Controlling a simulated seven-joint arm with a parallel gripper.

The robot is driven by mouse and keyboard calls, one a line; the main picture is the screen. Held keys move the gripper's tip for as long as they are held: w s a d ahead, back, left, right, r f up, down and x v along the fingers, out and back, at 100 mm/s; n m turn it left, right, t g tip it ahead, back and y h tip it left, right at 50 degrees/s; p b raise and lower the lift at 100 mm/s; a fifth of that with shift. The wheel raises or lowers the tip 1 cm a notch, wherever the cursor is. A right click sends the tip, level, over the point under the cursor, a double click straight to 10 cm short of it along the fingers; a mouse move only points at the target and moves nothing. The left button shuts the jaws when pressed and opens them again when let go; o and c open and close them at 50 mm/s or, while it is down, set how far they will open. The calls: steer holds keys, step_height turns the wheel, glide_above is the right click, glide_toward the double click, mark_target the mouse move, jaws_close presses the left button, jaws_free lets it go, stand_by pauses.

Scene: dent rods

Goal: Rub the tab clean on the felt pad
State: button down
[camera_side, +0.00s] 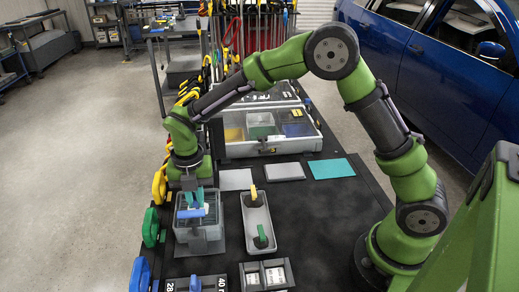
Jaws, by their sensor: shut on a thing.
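My gripper (193,190) points down over a grey open bin (182,235) at the left of the bench. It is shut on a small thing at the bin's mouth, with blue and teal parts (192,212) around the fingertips. I cannot tell which of these parts is the tab. Three flat pieces lie behind the bin: a light grey square (235,180), a darker grey pad (286,172) and a teal sheet (332,168). Which one is the felt pad is not clear. My gripper is in front of and left of all three, apart from them.
A narrow grey tray (258,215) holds a yellow piece (253,194) and a green piece (261,238). Small labelled boxes (265,275) stand at the front. A compartment case (268,145) is behind. Coloured tools (151,228) line the left edge. The dark bench (325,220) is clear at right.

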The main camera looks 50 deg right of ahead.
stand_by(0.3)
steer(key=shift+r, duration=3.5)
